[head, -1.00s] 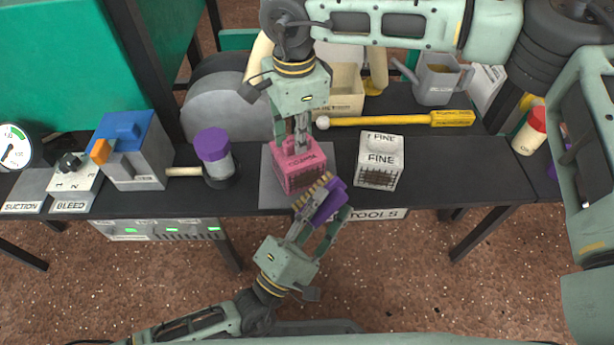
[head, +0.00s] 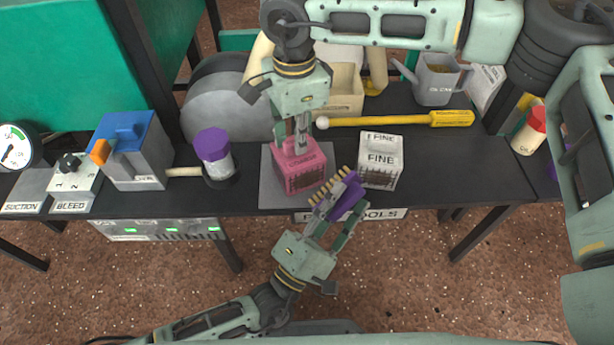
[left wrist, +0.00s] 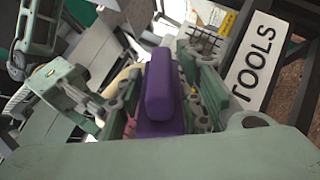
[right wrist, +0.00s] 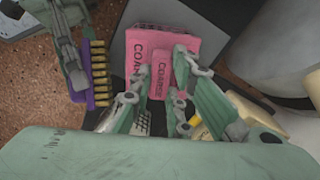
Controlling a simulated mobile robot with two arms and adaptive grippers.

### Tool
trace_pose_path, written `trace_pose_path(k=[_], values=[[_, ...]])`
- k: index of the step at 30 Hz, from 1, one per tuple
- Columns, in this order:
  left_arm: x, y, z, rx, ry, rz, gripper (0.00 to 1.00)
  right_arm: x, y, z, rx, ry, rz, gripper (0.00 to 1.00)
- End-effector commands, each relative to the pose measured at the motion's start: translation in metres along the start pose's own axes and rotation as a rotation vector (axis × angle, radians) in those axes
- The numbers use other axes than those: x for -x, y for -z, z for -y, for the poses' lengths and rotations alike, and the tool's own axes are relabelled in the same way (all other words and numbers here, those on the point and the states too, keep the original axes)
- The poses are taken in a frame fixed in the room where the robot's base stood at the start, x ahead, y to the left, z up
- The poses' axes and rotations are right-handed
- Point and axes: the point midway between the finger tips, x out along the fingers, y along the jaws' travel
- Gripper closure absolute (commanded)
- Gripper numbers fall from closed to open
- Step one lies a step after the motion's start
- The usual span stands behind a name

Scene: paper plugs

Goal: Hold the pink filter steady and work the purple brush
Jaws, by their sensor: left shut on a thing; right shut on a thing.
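The pink filter (head: 305,179), a block with a dark mesh front, is at the middle of the bench over a grey plate (head: 270,194). My right gripper (head: 298,143) comes from above and is shut on the filter's top grip. In the right wrist view the filter (right wrist: 147,50) shows between and beyond the fingers. My left gripper (head: 339,213) is shut on the purple brush (head: 347,202), in front of the bench. The brush's tan bristles point up and left, near the filter's lower right front corner; contact is unclear. The brush (left wrist: 160,88) fills the left wrist view's middle.
A white block marked FINE (head: 380,165) stands close right of the filter, near the brush. A purple-capped jar (head: 214,152) stands to the left. A yellow-handled tool (head: 440,118) lies behind. A TOOLS label (head: 385,215) is on the bench's front edge.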

Motion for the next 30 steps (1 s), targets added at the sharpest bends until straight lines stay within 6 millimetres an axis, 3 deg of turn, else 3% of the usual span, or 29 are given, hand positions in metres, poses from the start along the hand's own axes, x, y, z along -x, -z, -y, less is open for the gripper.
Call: trace_pose_path(k=[1, 9, 30], values=[[0.009, 0.005, 0.006, 0.001, 0.021, -0.010, 1.00, -0.003, 0.001, -0.001, 0.000, -0.005, -0.003, 1.00], [0.023, 0.009, -0.003, 0.000, 0.021, -0.010, 1.00, -0.003, 0.001, -0.001, -0.001, -0.003, -0.003, 1.00], [0.044, 0.011, -0.021, 0.000, 0.009, -0.005, 1.00, -0.003, 0.002, 0.000, -0.002, -0.001, -0.003, 1.00]])
